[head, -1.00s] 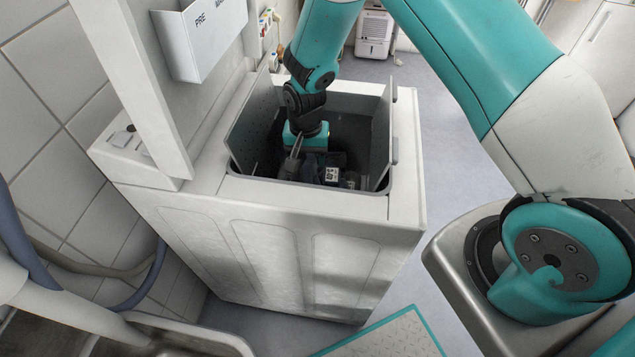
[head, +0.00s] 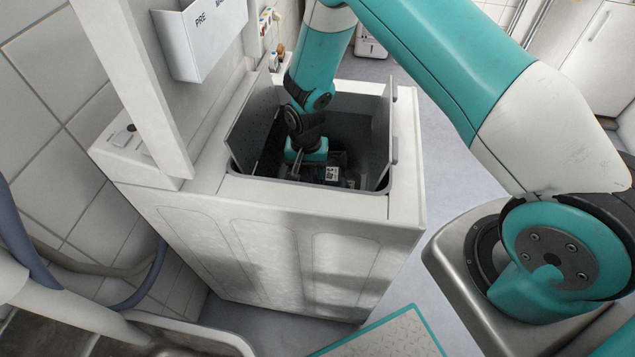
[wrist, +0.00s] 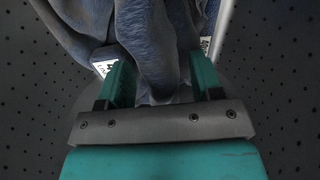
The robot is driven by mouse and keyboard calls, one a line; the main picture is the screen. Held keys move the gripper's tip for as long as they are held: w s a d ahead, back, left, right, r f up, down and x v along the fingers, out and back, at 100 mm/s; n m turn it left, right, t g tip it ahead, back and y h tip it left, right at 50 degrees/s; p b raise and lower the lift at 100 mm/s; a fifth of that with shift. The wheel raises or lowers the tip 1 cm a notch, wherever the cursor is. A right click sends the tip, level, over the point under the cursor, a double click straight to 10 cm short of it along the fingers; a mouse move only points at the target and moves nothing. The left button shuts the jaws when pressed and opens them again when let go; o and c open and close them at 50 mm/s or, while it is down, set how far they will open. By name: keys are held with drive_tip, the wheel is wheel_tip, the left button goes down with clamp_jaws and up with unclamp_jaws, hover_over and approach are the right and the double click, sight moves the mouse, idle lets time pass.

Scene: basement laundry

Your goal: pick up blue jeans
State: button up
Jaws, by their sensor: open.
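The blue jeans (wrist: 160,40) fill the upper middle of the wrist view, as folded blue cloth inside the drum of the top-loading washer. My gripper (wrist: 160,75) is open, with a green finger on either side of a fold of the cloth. I cannot tell whether the fingers touch it. In the head view my arm reaches down into the washer (head: 290,235), and the fingertips are hidden inside it. A white tag with a dark printed pattern (head: 332,173) shows beside my wrist; a white label also lies by the left finger in the wrist view (wrist: 104,68).
Open lid flaps (head: 253,125) stand at the left and right of the washer opening. A white bin marked PRE (head: 205,40) hangs above on the left. The perforated drum wall (wrist: 40,120) surrounds my gripper. Blue hoses (head: 20,235) run at the far left.

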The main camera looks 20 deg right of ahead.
drive_tip(key=c, duration=1.1)
clamp_jaws()
